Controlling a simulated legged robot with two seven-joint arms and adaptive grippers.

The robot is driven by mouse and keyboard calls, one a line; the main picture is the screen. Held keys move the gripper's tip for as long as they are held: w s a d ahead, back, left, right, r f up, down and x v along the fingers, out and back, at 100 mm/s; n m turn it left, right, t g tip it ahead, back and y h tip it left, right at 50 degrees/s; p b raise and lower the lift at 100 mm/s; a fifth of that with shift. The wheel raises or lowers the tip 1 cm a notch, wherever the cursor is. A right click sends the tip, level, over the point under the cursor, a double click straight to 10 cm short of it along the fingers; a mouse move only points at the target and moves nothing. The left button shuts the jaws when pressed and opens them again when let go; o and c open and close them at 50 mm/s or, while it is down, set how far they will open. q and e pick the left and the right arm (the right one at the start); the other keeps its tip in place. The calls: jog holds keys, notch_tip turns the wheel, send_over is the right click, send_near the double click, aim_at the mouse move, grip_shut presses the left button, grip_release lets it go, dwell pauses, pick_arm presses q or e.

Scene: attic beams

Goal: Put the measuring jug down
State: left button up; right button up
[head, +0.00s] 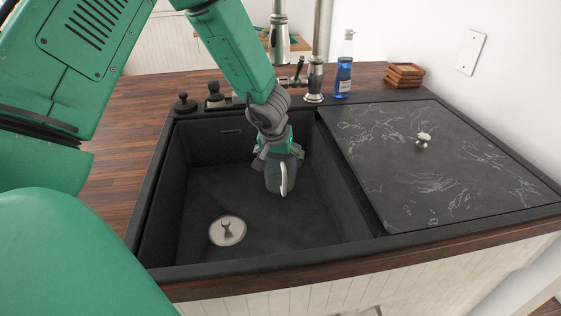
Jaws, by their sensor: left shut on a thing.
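My left gripper (277,153) reaches down into the dark sink basin (185,225) and is shut on the measuring jug (283,178). The jug looks grey, with a pale upright strip facing me that may be its handle. Its upper part is hidden by the gripper. It is inside the basin outline, towards the back and right of the middle. I cannot tell whether its base touches the basin floor. My right gripper is not in view.
A round drain plug (227,230) sits in the front left of the basin. A dark marbled cover with a knob (424,139) lies right of the basin. A tap (315,78), a blue bottle (343,66) and stacked wooden coasters (404,75) stand behind. The wooden counter (130,110) at left is clear.

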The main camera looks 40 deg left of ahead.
pick_arm(q)
jog(key=o, duration=1.2)
jog(key=shift+f, duration=0.1)
jog(key=p+v, duration=0.5)
jog(key=v, duration=0.6)
jog(key=shift+r+p, duration=0.35)
jog(key=shift+p, duration=0.05)
jog(key=shift+s+d+r, duration=0.1)
jog(key=shift+s+r, duration=0.05)
jog(key=shift+r, duration=0.15)
jog(key=shift+f, duration=0.1)
